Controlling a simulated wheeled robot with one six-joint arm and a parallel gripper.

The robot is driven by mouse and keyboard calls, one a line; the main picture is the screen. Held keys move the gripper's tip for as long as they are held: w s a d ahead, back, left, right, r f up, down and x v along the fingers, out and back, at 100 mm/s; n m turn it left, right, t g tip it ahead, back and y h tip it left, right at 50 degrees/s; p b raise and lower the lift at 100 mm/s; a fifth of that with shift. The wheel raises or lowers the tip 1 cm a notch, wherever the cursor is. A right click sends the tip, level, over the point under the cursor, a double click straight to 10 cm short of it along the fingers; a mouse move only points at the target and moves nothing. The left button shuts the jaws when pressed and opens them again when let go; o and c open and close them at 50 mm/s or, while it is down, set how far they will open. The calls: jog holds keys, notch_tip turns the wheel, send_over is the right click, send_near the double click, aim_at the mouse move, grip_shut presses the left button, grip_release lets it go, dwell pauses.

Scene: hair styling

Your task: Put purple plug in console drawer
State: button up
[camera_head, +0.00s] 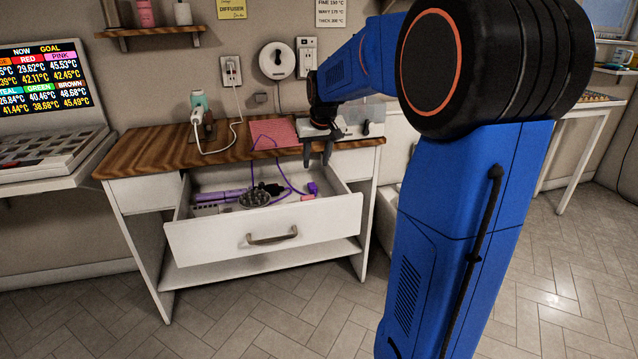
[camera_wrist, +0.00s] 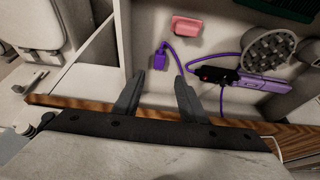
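The purple plug (camera_head: 312,187) is inside the open console drawer (camera_head: 215,242), near its right side. It also shows in the wrist view (camera_wrist: 159,61), where it appears to lie on the drawer's pale floor. Its purple cord (camera_wrist: 178,57) loops to the right, and in the head view part of it arches up over the tabletop's front edge. My gripper (camera_head: 317,160) points down above the back right of the drawer. In the wrist view its two fingers (camera_wrist: 158,82) are spread with nothing between them, and the plug is just beyond the tips, apart from them.
The drawer also holds a purple styling tool (camera_wrist: 262,89), a dark round diffuser (camera_wrist: 270,50) and a pink block (camera_wrist: 187,26). A pink mat (camera_head: 273,134) and a teal item (camera_head: 199,99) are on the wooden tabletop (camera_head: 150,150). Floor in front is clear.

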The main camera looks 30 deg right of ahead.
jog(key=s+a+f+n, duration=0.1)
jog(key=s+a+f, duration=0.1)
jog(key=s+a, duration=0.4)
jog(key=s+a+f+n, duration=0.1)
jog(key=s+a, duration=0.4)
jog(key=s, duration=1.2)
jog(key=s+a+f+n+y, duration=0.1)
jog(key=s+a, duration=0.5)
jog(key=s, duration=0.6)
jog(key=shift+a+f+t, duration=0.3)
jog(key=shift+f, duration=0.5)
